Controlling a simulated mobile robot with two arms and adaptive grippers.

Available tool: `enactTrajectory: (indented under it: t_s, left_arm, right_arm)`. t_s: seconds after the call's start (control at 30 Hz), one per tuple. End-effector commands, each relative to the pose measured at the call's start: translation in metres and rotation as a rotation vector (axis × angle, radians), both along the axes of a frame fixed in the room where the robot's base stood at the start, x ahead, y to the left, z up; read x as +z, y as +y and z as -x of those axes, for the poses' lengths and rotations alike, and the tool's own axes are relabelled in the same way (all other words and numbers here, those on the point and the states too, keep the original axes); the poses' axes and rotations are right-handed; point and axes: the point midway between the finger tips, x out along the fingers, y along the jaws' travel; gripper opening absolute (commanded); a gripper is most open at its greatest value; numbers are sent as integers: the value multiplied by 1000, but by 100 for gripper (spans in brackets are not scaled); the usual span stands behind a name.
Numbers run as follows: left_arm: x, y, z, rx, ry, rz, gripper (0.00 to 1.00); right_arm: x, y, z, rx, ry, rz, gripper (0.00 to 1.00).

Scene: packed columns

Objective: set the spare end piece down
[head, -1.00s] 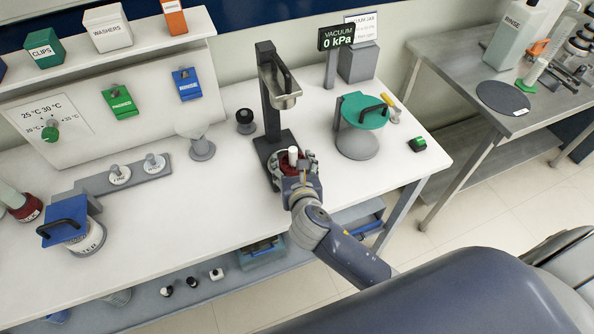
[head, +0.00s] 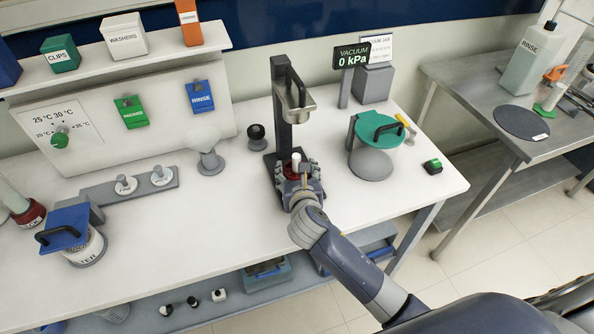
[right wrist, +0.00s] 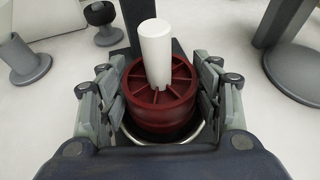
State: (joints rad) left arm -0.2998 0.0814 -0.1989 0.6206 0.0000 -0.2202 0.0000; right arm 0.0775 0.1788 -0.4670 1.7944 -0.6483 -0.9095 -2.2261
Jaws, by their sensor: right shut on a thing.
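The red end piece (right wrist: 160,98) is a ribbed, spoked disc with a white stem (right wrist: 157,52) standing up from its middle. My right gripper (right wrist: 160,100) is shut on it, with fingers on its left and right sides. A silver ring shows just below the disc; I cannot tell what it belongs to. In the head view my right gripper (head: 297,170) is at the front of the dark stand (head: 281,100), below its metal holder (head: 297,112). I cannot tell whether the piece touches anything beneath. My left gripper is not in view.
To the left are a grey post (head: 211,160), a dark knob (head: 256,135) and a holder with two labelled pieces (head: 127,190). The white bench (head: 200,225) is clear in front.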

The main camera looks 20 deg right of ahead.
Motion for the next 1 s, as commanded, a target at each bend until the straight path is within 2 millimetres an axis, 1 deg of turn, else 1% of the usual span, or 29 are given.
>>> enactTrajectory:
  t_s: [0.13, 0.47, 0.5, 0.57, 0.6, 1.0]
  left_arm:
    - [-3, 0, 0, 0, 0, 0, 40]
    - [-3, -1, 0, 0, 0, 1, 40]
    - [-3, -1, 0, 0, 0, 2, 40]
    - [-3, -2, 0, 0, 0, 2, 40]
    - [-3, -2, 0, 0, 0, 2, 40]
    - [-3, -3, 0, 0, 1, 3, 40]
  right_arm:
    - [-5, 0, 0, 0, -2, 1, 33]
    - [-9, 0, 1, 1, 4, 1, 33]
    - [-9, 0, 1, 1, 5, 1, 64]
    - [-9, 0, 1, 1, 6, 1, 77]
    - [-10, 0, 2, 1, 7, 0, 82]
    - [-11, 1, 2, 1, 10, -1, 82]
